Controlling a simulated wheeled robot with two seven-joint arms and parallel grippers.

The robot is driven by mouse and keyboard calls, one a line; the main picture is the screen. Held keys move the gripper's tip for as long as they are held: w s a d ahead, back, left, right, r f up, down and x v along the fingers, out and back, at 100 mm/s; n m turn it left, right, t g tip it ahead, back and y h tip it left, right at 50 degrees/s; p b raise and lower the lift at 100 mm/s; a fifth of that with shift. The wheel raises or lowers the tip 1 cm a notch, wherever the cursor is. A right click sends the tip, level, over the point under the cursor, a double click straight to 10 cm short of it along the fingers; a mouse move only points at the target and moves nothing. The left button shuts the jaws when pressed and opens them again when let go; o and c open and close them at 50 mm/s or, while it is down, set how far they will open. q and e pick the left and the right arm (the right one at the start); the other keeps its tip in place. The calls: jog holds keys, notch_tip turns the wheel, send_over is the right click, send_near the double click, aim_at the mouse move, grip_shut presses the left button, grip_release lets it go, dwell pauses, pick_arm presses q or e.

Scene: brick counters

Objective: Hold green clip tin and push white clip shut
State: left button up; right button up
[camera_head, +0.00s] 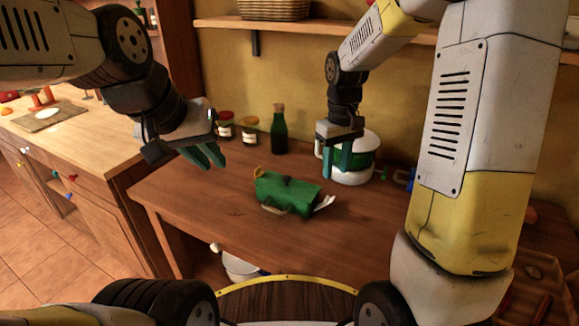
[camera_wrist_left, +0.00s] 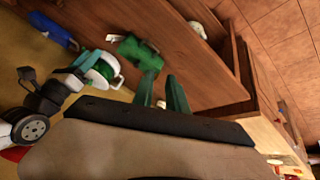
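The green clip tin (camera_head: 288,194) lies on the wooden counter; it also shows in the left wrist view (camera_wrist_left: 138,50). Its white clip (camera_head: 325,203) sticks out at the right end, standing away from the body; it also shows in the left wrist view (camera_wrist_left: 115,38). A yellow clip (camera_head: 259,173) rises at the tin's left end, and a tan handle-like part shows at its front. My left gripper (camera_head: 207,157) is open and empty, above and left of the tin. My right gripper (camera_head: 338,161) appears open, behind and right of the tin, in front of a white-green container.
The white-green round container (camera_head: 352,175) stands behind the tin. A dark green bottle (camera_head: 279,132) and jars (camera_head: 249,131) stand near the wall. A blue object (camera_head: 404,177) is at right. The counter (camera_head: 200,215) left and front of the tin is clear.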

pick_arm(q)
jog(key=w+d+f+n+g+h, duration=0.1)
jog(key=w+d+f+n+g, duration=0.25)
jog(key=w+f+n, duration=0.55)
jog(key=n+g+h, duration=0.2)
jog(key=g, duration=0.1)
send_near(269, 207)
jog(key=x, duration=0.2)
jog(key=shift+n, duration=0.3)
jog(key=shift+x, duration=4.4)
grip_shut()
